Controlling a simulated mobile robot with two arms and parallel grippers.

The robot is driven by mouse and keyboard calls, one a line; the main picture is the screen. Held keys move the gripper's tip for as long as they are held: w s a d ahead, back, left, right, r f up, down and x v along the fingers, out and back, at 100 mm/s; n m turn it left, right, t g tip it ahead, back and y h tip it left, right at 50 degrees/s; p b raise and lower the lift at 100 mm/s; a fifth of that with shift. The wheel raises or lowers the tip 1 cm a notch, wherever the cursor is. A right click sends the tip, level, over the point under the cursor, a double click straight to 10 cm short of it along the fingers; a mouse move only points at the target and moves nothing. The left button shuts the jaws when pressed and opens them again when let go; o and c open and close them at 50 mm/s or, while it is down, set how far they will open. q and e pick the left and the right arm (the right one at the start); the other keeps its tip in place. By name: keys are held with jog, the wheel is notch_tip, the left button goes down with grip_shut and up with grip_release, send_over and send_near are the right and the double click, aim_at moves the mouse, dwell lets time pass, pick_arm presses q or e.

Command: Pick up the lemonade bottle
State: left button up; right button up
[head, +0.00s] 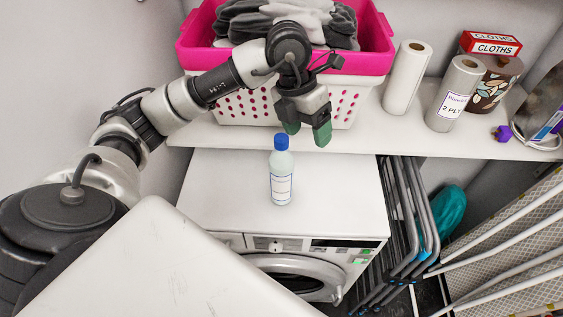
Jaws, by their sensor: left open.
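The lemonade bottle (281,172) is clear with a blue cap and a white label. It stands upright on the white top of the dryer (225,185). My left gripper (307,131) has green fingertips and is open and empty. In the picture its fingertips are just above and to the right of the bottle's cap, with the bottle not between them. The exact distance in depth between them is hard to tell. My right gripper is not in view.
A shelf (225,134) behind holds a pink and white laundry basket (187,53) of grey cloths, paper rolls (407,78), a red cloths box (490,44) and a patterned tin (494,85). Folded dark racks (410,215) stand right of the dryer. The dryer top around the bottle is clear.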

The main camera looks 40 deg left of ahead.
aim_at(281, 138)
pick_arm(q)
jog(key=a+y, duration=0.1)
jog(key=a+r+n+y, duration=0.1)
jog(key=a, duration=0.3)
jog(key=shift+w+a+r+y, duration=0.15)
jog(key=shift+w+r+y, duration=0.1)
jog(key=shift+y, duration=0.15)
jog(key=shift+s+a+f+n, duration=0.1)
jog(key=shift+a+f+n, duration=0.05)
jog(key=shift+a+n, duration=0.2)
notch_tip(281, 138, down, 5)
jog(key=shift+p, duration=0.7)
jog(key=shift+f+p, duration=0.35)
notch_tip(281, 138, down, 4)
jog(key=shift+a+r+p, duration=0.1)
jog(key=shift+r+p, duration=0.1)
jog(key=shift+p, duration=0.7)
jog(key=shift+f, duration=0.5)
jog(key=shift+r, duration=0.1)
grip_shut()
